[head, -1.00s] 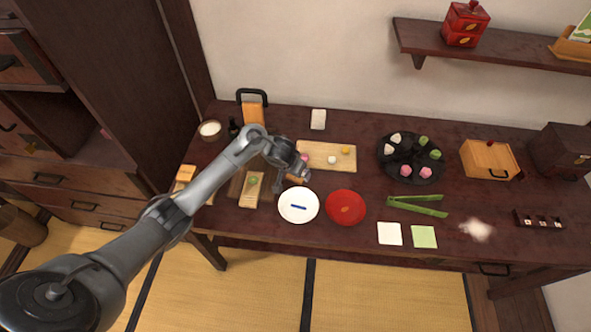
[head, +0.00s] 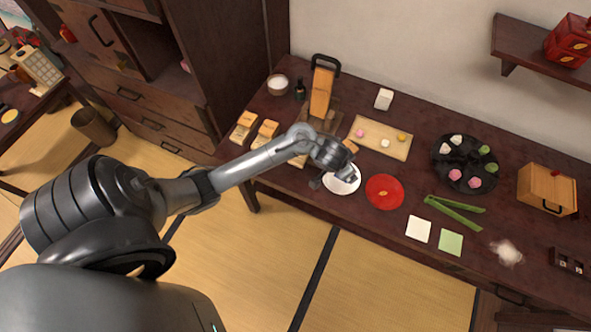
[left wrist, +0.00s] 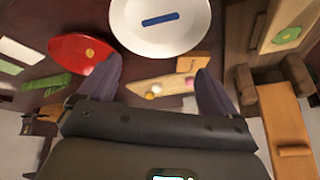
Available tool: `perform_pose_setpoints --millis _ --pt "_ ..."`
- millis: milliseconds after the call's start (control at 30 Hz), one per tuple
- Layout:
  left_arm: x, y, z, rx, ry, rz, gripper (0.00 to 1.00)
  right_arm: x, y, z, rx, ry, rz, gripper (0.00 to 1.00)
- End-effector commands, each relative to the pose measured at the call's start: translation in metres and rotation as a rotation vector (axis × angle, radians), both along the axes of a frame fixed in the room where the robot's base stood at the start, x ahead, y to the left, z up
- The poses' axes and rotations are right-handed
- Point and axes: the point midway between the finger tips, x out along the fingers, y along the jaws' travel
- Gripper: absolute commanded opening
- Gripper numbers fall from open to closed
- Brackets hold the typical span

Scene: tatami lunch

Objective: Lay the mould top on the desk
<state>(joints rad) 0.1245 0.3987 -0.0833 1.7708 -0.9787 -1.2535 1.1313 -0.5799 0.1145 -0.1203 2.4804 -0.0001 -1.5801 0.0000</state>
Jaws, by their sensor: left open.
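My left gripper (head: 334,180) is over the left part of the white plate (head: 343,188), with its fingers apart. In the left wrist view nothing is between the fingertips (left wrist: 155,84); the white plate (left wrist: 160,42) with a blue stick (left wrist: 160,19) lies beyond them. Pale wooden mould-like blocks (head: 243,126) (head: 265,133) stand at the desk's left end. The left wrist view shows a wooden piece with a green disc (left wrist: 288,36) and a small orange-tan block (left wrist: 191,63) near the plate. I cannot tell which piece is the mould top. My right gripper is not in view.
A red plate (head: 384,192) lies right of the white one. Behind are a sweets board (head: 376,145) and an upright wooden piece with a black handle (head: 321,92). Green tongs (head: 455,210) and a dark round tray (head: 464,175) are further right. Bare desk shows between them.

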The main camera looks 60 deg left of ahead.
Motion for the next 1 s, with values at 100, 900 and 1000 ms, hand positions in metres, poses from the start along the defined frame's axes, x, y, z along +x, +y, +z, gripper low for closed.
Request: perform_pose_setpoints --millis 100,900,1000 --pt "-0.053 -0.039 -0.005 0.021 0.004 -0.069 0.92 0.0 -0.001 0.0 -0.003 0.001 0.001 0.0" --pt "-0.227 -0.075 0.044 -0.046 0.162 -0.157 0.92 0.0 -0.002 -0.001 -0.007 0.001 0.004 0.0" --pt "-0.227 -0.075 0.045 -0.046 0.162 -0.157 0.92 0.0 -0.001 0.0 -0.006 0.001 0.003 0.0"
